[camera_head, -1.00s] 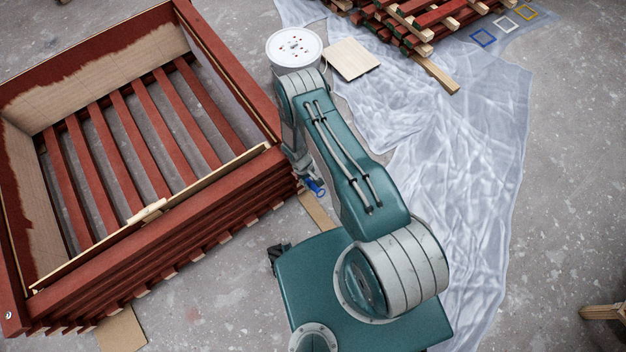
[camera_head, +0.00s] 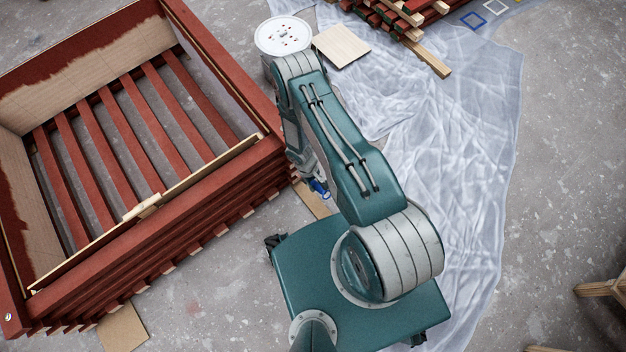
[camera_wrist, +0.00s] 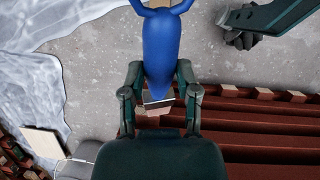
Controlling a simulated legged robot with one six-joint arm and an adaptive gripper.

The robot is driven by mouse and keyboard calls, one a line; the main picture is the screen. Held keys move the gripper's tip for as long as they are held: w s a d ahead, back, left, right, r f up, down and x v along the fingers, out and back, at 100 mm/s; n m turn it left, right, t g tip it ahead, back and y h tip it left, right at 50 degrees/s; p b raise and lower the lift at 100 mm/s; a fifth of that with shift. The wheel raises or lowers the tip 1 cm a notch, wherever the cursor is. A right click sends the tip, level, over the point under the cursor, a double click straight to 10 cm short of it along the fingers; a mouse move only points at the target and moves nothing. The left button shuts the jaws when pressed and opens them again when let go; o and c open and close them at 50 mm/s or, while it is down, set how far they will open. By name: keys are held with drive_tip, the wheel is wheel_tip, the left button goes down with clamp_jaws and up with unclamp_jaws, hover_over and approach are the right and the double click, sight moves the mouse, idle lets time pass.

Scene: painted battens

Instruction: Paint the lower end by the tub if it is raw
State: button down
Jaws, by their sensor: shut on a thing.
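My gripper (camera_wrist: 160,97) is shut on a blue-handled tool (camera_wrist: 167,42), which looks like a paint brush. Its metal-edged end (camera_wrist: 158,103) shows between the fingers; its bristles are not clear. The blue handle also shows in the head view (camera_head: 319,188), beside the near right corner of a red batten stack (camera_head: 215,192). The stack's lower battens have several pale end faces along the near side. The tub (camera_head: 285,37), with a round white top bearing red dots, stands beyond my arm, right of the stack's far corner. I cannot tell which end is the lower one by the tub.
A pale square board (camera_head: 341,46) lies right of the tub. Clear plastic sheeting (camera_head: 455,130) covers the floor on the right. Another pile of red and raw battens (camera_head: 395,14) lies at the back. A wooden piece (camera_head: 600,288) stands at the right edge.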

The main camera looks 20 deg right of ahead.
drive_tip(key=shift+s+d, duration=0.25)
drive_tip(key=shift+s, duration=0.45)
drive_tip(key=shift+s+d, duration=0.2)
drive_tip(key=shift+s, duration=0.5)
